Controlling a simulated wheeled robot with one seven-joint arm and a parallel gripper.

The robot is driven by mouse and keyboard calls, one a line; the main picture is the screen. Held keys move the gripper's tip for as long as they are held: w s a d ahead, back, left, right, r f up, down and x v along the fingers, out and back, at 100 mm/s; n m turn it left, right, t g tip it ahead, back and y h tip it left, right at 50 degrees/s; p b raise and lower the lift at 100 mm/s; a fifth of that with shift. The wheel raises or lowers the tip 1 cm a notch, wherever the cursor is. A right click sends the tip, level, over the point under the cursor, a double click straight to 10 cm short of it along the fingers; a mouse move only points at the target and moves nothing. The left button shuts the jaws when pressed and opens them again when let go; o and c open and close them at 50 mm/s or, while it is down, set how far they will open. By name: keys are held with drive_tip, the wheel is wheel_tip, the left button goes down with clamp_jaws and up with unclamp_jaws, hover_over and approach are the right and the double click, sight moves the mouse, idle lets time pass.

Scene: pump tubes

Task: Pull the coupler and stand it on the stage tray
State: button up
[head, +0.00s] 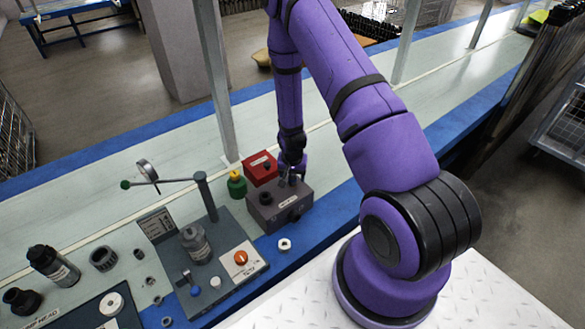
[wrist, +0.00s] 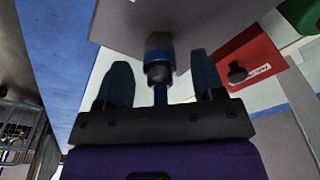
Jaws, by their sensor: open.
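My gripper (head: 292,177) points down over the mauve-grey block (head: 271,211) on the conveyor bench. In the wrist view, its two dark fingers stand apart (wrist: 163,73). A small dark cylindrical fitting with a blue and yellowish band (wrist: 159,58), probably the coupler, shows between them at the block. Gaps show on both sides of it. In the head view the gripper hides most of this fitting. A dark tray with a pale label (head: 84,311) lies at the lower left, cut by the picture edge; I cannot tell whether it is the stage tray.
A red box (head: 261,168) also shows in the wrist view (wrist: 246,62). A green bottle with a yellow top (head: 236,183) stands beside it. Left is a grey fixture plate (head: 240,237) with a lever, post and orange knob. A white nut (head: 285,244) lies in front of the block.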

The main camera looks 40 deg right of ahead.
sight(293, 176)
drive_tip(key=shift+w+d+f, duration=0.1)
drive_tip(key=shift+f, duration=0.75)
clamp_jaws()
drive_tip(key=shift+r, duration=0.75)
idle(0.5)
drive_tip(key=shift+r, duration=1.9)
